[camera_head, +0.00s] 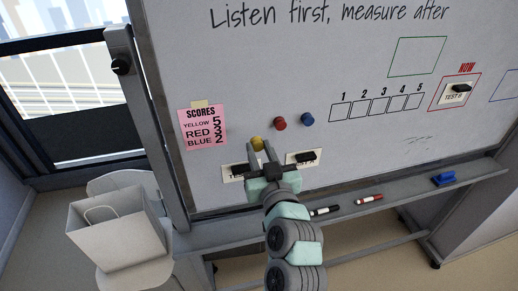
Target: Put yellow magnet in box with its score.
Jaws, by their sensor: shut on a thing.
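The yellow magnet (257,143) is at the lower left of the whiteboard, between the fingertips of my gripper (263,146), which is shut on it. I cannot tell whether the magnet still touches the board. A row of drawn boxes (376,108), numbered 1 to 5, lies to the upper right, and all of them look empty. The pink score note (204,127) at the left reads yellow 5, red 3, blue 2. The box under 5 (414,102) is the rightmost of the row.
A red magnet (279,123) and a blue magnet (307,119) sit close right of my gripper. Test cards with black clips (305,157) flank it, one partly hidden. The tray (350,209) below holds markers (368,199) and a blue eraser (444,179). A framed card (454,93) hangs right of the boxes.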

